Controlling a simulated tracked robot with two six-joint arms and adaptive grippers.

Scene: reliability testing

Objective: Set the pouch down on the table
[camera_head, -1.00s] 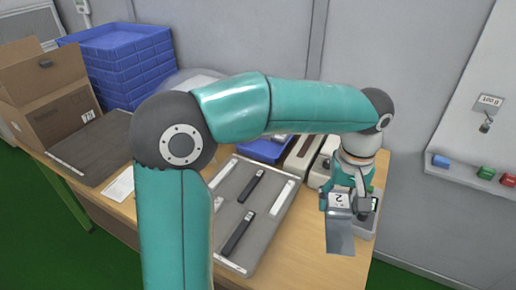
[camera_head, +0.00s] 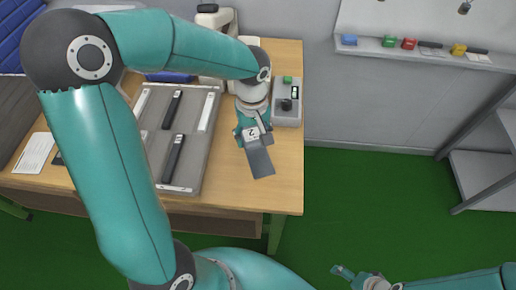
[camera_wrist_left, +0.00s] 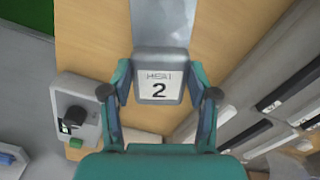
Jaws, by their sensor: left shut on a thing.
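The pouch (camera_head: 260,163) is a flat, silver-grey sheet with a white label bearing a "2" at its gripped end. My left gripper (camera_head: 252,134) is shut on that labelled end, over the right part of the wooden table (camera_head: 286,185). In the left wrist view the label sits between the two fingers (camera_wrist_left: 159,92), and the pouch (camera_wrist_left: 160,22) extends away from them toward the top edge. I cannot tell whether the pouch touches the table. My right gripper (camera_head: 357,277) is low at the bottom right, away from the table; its jaws are too small to judge.
A grey control box (camera_head: 287,103) with a black knob and green button stands right of the left gripper. A grey tray (camera_head: 183,187) with dark and white strips lies to the left. Bare wood surrounds the pouch, near the table's right and front edges. A wall shelf (camera_head: 425,53) holds coloured items.

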